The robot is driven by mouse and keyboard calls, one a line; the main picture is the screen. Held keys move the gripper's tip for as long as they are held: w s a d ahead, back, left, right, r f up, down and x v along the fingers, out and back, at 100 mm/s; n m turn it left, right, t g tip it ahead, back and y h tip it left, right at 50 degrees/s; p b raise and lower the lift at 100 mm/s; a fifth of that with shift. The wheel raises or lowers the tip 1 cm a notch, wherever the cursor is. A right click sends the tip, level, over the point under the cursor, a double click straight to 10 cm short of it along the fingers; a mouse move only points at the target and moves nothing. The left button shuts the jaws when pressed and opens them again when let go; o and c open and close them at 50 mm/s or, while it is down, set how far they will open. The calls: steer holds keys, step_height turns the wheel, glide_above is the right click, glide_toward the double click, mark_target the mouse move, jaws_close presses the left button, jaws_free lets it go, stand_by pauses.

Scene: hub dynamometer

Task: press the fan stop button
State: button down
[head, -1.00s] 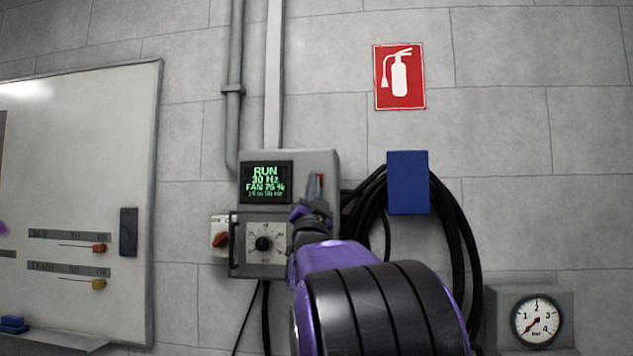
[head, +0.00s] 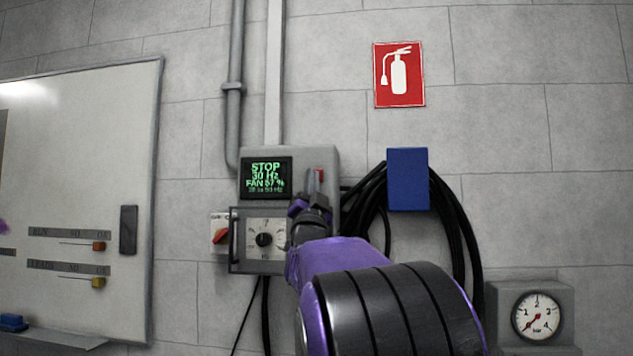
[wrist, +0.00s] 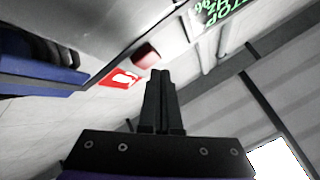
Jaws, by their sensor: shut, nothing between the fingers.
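The grey control box (head: 325,160) hangs on the wall. Its screen (head: 265,178) reads STOP, 30 Hz, FAN 67 % in green. A red button (head: 321,174) sits right of the screen, partly hidden by my gripper (head: 313,183). In the wrist view a red button (wrist: 146,55) stands out from the box face, just beyond and left of my shut fingertips (wrist: 160,74). The fingers hold nothing. A small gap seems to show between tips and button, but contact is hard to judge.
Below the screen are a black dial (head: 264,240) and a handle; a red rotary switch (head: 220,237) is at left. Black cables hang under a blue holder (head: 408,180) at right. A pressure gauge (head: 537,316) is lower right, a whiteboard (head: 75,190) at left.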

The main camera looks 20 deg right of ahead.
steer(key=s+a+b, duration=0.1)
steer(key=s+b, duration=0.1)
steer(key=s+a+b, duration=0.2)
steer(key=s+b, duration=0.1)
steer(key=shift+a, duration=0.2)
stand_by(0.4)
stand_by(0.6)
